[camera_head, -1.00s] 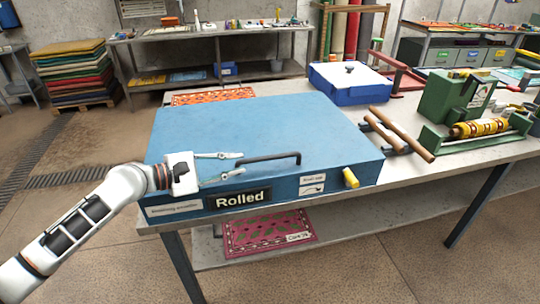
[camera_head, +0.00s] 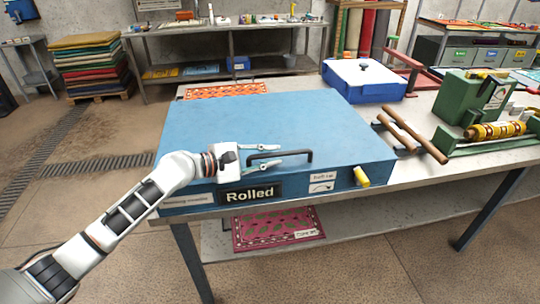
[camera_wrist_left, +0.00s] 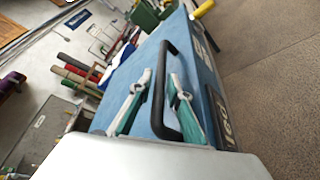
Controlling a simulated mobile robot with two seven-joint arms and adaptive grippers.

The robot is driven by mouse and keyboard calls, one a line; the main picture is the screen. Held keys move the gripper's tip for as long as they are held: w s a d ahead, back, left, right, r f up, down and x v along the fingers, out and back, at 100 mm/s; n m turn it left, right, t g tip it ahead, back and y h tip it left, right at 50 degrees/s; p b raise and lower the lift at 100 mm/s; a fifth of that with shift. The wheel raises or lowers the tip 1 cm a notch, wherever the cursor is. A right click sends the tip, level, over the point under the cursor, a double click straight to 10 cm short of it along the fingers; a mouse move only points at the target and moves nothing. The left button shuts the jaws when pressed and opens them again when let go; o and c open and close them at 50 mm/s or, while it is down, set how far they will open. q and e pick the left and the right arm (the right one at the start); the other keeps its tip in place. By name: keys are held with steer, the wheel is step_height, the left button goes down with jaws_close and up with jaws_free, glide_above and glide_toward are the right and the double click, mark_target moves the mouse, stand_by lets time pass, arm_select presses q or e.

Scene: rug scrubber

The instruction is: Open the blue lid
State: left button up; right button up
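The blue lid (camera_head: 270,118) is a wide, flat top on a box lying on the workbench, and it looks closed. A black bar handle (camera_head: 295,152) stands near its front edge, above a "Rolled" label (camera_head: 250,193). My left gripper (camera_head: 272,155) is open at the left part of the handle. In the left wrist view, the handle (camera_wrist_left: 158,90) passes between the two spread fingers of the gripper (camera_wrist_left: 160,85). I cannot tell whether either finger touches it. My right gripper is not in view.
A yellow knob (camera_head: 362,176) sits at the lid's front right. Wooden rollers (camera_head: 412,135) and a green machine (camera_head: 470,98) stand to the right. A blue-and-white box (camera_head: 363,80) is behind. A pink rug (camera_head: 275,228) lies on the lower shelf.

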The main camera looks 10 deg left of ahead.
arm_select(q)
jaws_close()
